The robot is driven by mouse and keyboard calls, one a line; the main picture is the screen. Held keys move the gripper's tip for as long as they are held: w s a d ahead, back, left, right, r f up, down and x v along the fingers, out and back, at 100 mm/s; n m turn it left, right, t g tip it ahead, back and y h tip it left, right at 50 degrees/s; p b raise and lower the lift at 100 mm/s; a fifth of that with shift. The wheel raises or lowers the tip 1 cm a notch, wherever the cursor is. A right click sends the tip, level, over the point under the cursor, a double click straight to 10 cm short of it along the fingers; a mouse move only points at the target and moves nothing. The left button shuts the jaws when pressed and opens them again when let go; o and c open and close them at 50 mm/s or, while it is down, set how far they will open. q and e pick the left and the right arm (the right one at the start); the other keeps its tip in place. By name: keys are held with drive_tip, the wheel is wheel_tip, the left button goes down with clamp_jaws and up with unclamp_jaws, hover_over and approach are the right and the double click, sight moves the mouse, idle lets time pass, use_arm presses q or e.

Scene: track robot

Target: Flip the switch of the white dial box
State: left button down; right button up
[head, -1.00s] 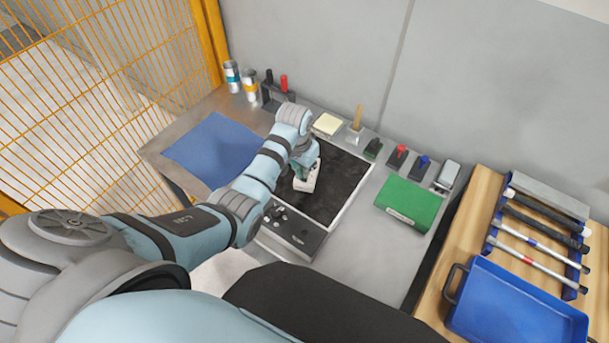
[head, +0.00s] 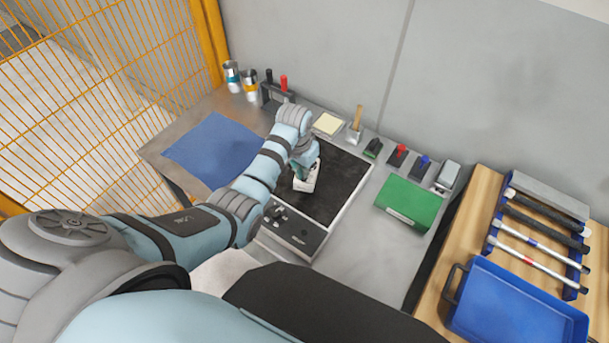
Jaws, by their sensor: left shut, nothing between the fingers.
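The white dial box (head: 308,184) sits on the black mat in the middle of the bench. My left gripper (head: 299,173) is over it from the upper left and covers much of its top. The fingers are shut with nothing between them. They are close to the box, but I cannot tell whether they touch it. The switch and dial are hidden or too small to make out. My right gripper is not in view.
The black mat (head: 345,174) lies in a pale-framed station with a dark control panel (head: 293,232). A blue cloth (head: 212,148) lies left, a green case (head: 408,203) right. Cans, small switch boxes and a brush line the wall. A blue tray (head: 520,305) stands far right.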

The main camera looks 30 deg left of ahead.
sight(303, 179)
use_arm(q)
drive_tip(key=shift+f+b, duration=0.55)
drive_tip(key=shift+f, duration=0.4)
wheel_tip(303, 179, up, 3)
drive_tip(key=p, duration=0.3)
drive_tip(key=shift+r, duration=2.05)
